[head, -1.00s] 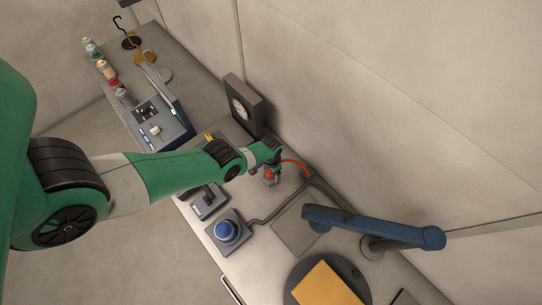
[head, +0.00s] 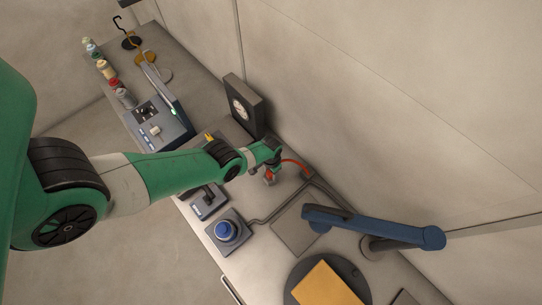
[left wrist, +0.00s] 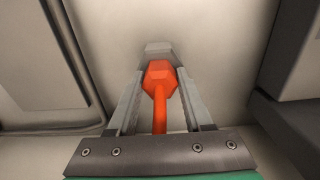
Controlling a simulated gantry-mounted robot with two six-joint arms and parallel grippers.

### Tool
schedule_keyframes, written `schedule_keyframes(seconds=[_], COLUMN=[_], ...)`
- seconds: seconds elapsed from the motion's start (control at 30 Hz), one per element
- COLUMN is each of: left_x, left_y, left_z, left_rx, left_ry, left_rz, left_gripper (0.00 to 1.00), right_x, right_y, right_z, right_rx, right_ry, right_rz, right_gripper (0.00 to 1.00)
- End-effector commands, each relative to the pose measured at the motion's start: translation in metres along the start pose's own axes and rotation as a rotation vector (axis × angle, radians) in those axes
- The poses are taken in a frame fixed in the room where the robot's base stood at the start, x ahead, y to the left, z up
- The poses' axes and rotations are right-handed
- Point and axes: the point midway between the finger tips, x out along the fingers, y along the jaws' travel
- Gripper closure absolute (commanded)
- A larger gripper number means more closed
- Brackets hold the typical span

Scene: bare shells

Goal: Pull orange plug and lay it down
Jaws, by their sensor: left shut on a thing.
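The orange plug (left wrist: 158,76) sits between the fingers of my left gripper in the left wrist view, with its orange cord (left wrist: 160,112) running back toward the palm. My left gripper (head: 270,177) is shut on the plug, close above the bench near the back wall. In the head view only a small part of the plug (head: 268,177) shows below the fingers. The orange cord (head: 294,162) arches right toward a small box at the wall. A grey piece (left wrist: 158,48) shows just beyond the plug; I cannot tell whether they touch. My right gripper is not in view.
A dark gauge box (head: 243,105) stands behind the gripper. A blue-button box (head: 227,231) and a lever box (head: 208,201) are in front. A flat grey plate (head: 297,228) and a blue jointed arm (head: 372,226) lie to the right.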

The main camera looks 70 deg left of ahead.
Motion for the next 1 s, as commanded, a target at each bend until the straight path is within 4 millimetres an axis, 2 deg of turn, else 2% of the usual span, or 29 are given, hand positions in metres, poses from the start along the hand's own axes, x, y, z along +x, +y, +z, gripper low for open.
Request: schedule_keyframes(seconds=[1.0], left_x=[-0.042], left_y=[0.0], left_z=[0.0], left_rx=[0.0], left_ry=[-0.001], left_rz=[0.0], left_gripper=[1.0], right_x=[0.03], right_y=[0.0], right_z=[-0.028], right_rx=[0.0], right_ry=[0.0], right_rz=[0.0], right_gripper=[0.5])
